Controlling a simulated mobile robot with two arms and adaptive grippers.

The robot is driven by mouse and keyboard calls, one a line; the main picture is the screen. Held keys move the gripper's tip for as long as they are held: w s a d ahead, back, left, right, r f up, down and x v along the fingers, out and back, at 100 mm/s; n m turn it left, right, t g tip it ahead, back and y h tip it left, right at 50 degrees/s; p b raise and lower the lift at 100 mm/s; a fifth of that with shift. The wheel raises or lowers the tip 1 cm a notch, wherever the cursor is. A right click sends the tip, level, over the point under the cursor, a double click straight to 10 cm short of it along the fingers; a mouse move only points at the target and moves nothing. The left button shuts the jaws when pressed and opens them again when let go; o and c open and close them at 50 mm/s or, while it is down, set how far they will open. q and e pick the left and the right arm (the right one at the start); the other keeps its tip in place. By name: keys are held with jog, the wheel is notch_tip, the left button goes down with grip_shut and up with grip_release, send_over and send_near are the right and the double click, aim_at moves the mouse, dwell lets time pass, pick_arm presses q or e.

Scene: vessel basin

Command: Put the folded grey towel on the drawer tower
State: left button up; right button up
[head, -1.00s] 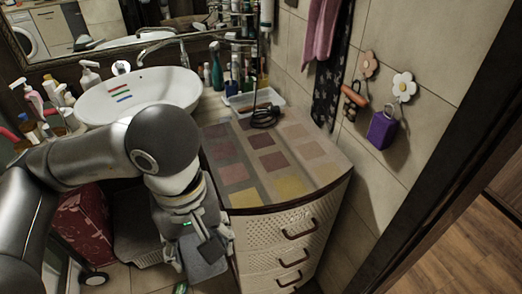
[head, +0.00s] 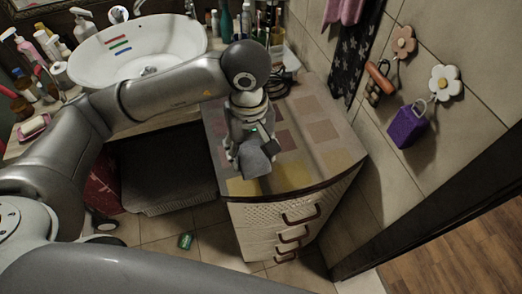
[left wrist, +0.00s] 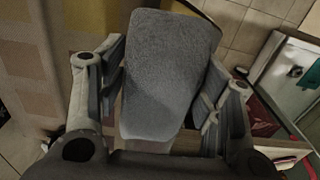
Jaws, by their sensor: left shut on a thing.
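The folded grey towel (head: 256,163) is held in my left gripper (head: 250,150), which points down over the front left part of the drawer tower's top. In the left wrist view the towel (left wrist: 168,70) sits between the two fingers, which are shut on it. The drawer tower (head: 318,150) has a patterned top of coloured squares and pale woven drawers with dark handles. Its top also shows in the left wrist view (left wrist: 45,55). I cannot tell whether the towel touches the top. My right gripper is not in view.
A black coiled cord (head: 280,82) lies at the back of the tower top. The right part of the top is clear. A white basin (head: 140,48) stands to the left, and a purple pouch (head: 407,126) hangs on the right wall. A green can (head: 185,240) lies on the floor.

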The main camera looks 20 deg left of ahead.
pick_arm(q)
jog(key=w+f, duration=0.1)
jog(key=f, duration=0.1)
jog(key=w+d+f+p, duration=0.1)
jog(key=w+f, duration=0.1)
jog(key=shift+f, duration=0.15)
jog(key=f+p, duration=0.2)
jog(key=shift+w+f, duration=0.2)
jog(key=shift+f, duration=0.2)
jog(key=shift+f+p, duration=0.25)
jog(key=shift+p, duration=0.05)
jog(key=shift+f+b, duration=0.2)
jog(key=shift+b, duration=0.1)
jog(key=o, duration=1)
jog(key=shift+r, duration=0.1)
